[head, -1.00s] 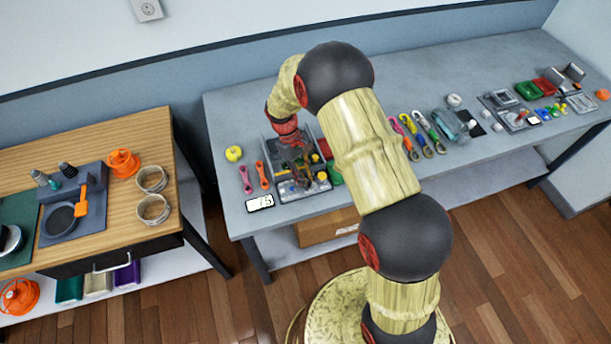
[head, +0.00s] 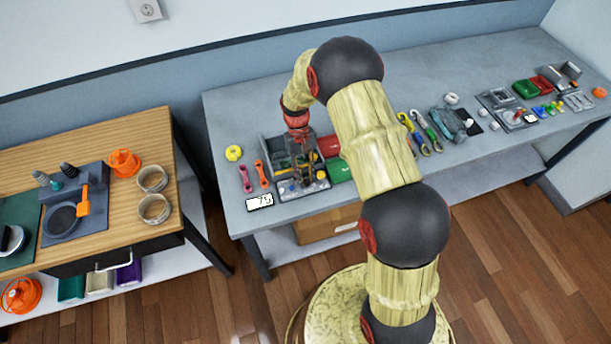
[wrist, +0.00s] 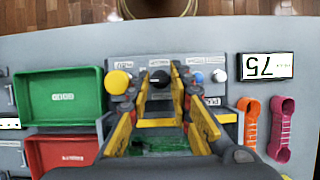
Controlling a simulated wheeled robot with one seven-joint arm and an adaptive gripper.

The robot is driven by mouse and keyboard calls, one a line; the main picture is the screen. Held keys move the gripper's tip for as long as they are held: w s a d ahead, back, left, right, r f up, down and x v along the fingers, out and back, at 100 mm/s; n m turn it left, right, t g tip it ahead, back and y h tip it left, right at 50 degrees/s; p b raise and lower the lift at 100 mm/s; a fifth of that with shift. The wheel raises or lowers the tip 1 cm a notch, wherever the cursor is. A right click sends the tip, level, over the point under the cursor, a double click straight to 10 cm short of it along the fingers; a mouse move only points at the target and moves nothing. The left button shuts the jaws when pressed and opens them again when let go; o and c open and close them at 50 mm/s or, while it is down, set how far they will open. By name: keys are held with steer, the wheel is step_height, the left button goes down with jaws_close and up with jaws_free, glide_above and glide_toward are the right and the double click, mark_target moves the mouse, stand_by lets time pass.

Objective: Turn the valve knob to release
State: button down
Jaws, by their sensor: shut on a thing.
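A black round knob (wrist: 158,78) with a light pointer mark sits on the grey control panel (wrist: 205,60) in the wrist view. My gripper (wrist: 160,74) points at the panel, with its yellow-and-dark fingers on both sides of this knob, shut on it. A yellow knob (wrist: 118,82) is to its left, and a small pale button (wrist: 219,76) is to its right. The panel labels are too small to read surely. In the head view my gripper (head: 305,178) is over the panel (head: 288,193), and the knob is hidden there.
A display (wrist: 265,66) reading 75 lies beside the panel. Green (wrist: 62,97) and red (wrist: 62,153) bins stand left in the wrist view. Orange (wrist: 249,122) and pink (wrist: 281,130) wrenches lie right. A yellow-green ball (head: 233,153) is near the table's left end.

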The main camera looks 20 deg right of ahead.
steer(key=c, duration=1.6)
jaws_free()
steer(key=shift+v, duration=4)
